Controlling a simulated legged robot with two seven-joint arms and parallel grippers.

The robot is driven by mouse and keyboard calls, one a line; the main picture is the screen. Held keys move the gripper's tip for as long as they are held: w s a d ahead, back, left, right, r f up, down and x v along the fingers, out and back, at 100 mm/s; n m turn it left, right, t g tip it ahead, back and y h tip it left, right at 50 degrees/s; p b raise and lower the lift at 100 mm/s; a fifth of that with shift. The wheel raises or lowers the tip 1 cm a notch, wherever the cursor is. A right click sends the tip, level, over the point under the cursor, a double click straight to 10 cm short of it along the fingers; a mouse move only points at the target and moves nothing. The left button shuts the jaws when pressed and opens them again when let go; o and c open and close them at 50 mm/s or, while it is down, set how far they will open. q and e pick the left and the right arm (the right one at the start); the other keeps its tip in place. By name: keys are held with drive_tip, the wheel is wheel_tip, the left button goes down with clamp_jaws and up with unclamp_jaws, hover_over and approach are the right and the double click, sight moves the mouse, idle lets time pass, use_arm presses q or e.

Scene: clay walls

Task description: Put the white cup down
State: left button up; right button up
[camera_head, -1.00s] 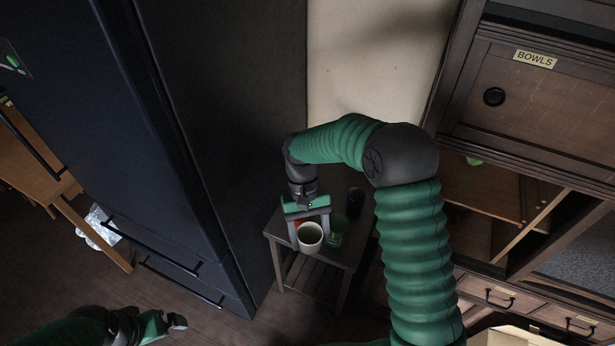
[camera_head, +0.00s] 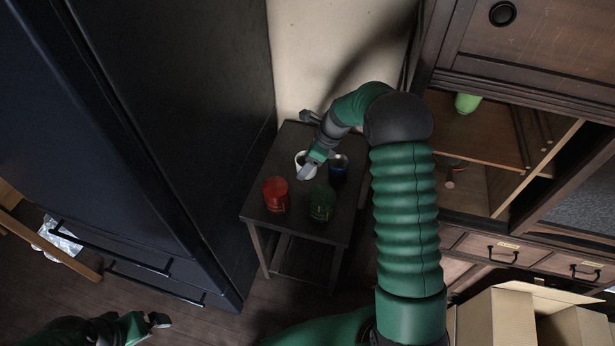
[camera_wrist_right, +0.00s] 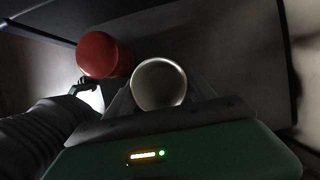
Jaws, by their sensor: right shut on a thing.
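The white cup (camera_head: 299,159) is upright over the back part of a small dark side table (camera_head: 262,196), behind the red cup. My right gripper (camera_head: 307,168) is shut on it and hides part of it. In the right wrist view the white cup (camera_wrist_right: 159,84) sits between the fingers, and its open mouth shows. I cannot tell whether its base touches the tabletop. My left gripper (camera_head: 159,321) is low at the left, away from the table; its jaw opening is unclear.
On the table stand a red cup (camera_head: 275,194) at front left, a green cup (camera_head: 321,203) at front right and a dark blue cup (camera_head: 338,170) at the right. A dark fridge (camera_head: 150,120) is at the left, a wooden cabinet (camera_head: 470,60) at the right.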

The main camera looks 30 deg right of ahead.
wheel_tip(320, 180, down, 7)
drive_tip(key=shift+d+r+b, duration=0.1)
drive_tip(key=shift+r+b, duration=0.05)
drive_tip(key=shift+b, duration=0.45)
drive_tip(key=shift+c, duration=0.8)
drive_tip(key=o, duration=1.6)
drive_tip(key=shift+o, duration=0.2)
